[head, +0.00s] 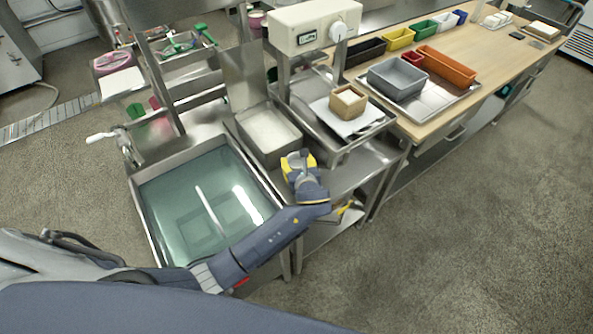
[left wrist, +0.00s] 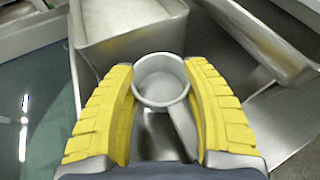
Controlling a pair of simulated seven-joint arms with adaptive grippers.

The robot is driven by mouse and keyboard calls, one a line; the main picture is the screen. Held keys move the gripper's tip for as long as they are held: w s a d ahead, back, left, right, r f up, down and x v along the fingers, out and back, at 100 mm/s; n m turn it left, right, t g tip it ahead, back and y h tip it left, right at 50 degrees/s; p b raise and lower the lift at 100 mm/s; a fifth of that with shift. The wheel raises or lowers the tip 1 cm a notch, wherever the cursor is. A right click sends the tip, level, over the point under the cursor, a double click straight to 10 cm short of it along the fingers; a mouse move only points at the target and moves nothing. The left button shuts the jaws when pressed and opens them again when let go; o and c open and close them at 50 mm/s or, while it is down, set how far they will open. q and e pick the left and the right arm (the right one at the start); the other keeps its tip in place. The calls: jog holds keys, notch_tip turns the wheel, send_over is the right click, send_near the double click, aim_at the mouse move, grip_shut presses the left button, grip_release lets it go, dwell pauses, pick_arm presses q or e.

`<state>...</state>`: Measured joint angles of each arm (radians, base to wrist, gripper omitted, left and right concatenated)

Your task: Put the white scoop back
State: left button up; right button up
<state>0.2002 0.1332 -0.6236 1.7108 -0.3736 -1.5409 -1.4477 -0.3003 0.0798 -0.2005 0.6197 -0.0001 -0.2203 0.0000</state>
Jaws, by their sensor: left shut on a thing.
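The white scoop (left wrist: 160,78) is a small round cup with a short handle. In the left wrist view it sits between the two yellow fingers of my left gripper (left wrist: 162,100), which is shut on it. The cup's open mouth faces the camera. In the head view my left gripper (head: 299,163) is over the steel counter, beside the front right of a steel bin with white contents (head: 268,132). That bin also shows ahead of the fingers in the left wrist view (left wrist: 125,15). My right gripper is not in view.
A water-filled sink (head: 175,200) lies left of the gripper. A scale with a steel tray (head: 375,126) holding a cardboard box (head: 348,101) is at the right. Several colored bins, including a grey one (head: 397,78), stand on the wooden table beyond.

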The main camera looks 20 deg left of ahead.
pick_arm(q)
jog(key=shift+f, duration=2.2)
jog(key=o, duration=1.1)
jog(key=shift+f, duration=0.1)
jog(key=shift+o, duration=0.2)
jog(key=v, duration=1.2)
